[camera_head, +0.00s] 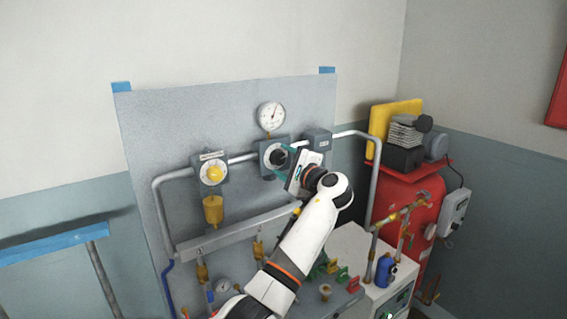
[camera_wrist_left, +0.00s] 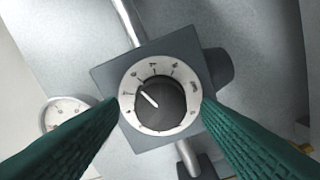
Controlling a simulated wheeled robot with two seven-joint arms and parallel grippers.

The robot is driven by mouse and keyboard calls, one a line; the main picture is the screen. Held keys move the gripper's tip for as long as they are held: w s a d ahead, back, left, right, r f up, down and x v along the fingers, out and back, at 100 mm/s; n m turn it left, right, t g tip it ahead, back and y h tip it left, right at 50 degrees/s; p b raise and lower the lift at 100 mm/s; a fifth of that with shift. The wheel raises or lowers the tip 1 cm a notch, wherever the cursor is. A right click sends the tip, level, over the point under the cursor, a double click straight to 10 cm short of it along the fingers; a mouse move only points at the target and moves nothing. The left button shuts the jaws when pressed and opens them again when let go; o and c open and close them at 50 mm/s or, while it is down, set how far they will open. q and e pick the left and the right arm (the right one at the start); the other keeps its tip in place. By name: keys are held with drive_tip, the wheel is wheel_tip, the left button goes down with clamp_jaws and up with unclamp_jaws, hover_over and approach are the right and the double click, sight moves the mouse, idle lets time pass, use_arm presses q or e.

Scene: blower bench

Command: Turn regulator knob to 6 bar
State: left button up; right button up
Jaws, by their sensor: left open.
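The regulator knob is a round black knob (camera_wrist_left: 160,103) on a white dial plate with markings, set in a grey square housing (camera_wrist_left: 110,76). Its pale pointer line points up and left in the left wrist view. In the head view the knob (camera_head: 278,157) sits on the grey panel below a white round gauge (camera_head: 271,116). My left gripper (camera_head: 284,161) is in front of the knob. In the left wrist view its two green ribbed fingers (camera_wrist_left: 160,125) are apart, one on each side of the dial; whether they touch anything is unclear. My right gripper is not seen.
A second dial with a yellow knob (camera_head: 214,174) sits to the left. Grey pipe (camera_head: 242,157) runs between the units, with a small grey box (camera_head: 318,139) to the right. A red tank (camera_head: 408,205) and a white cabinet (camera_head: 345,245) stand at the right.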

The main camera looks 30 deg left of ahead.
use_arm(q)
drive_tip(key=b+v, duration=0.5)
drive_tip(key=v, duration=0.6)
drive_tip(key=shift+d, duration=0.2)
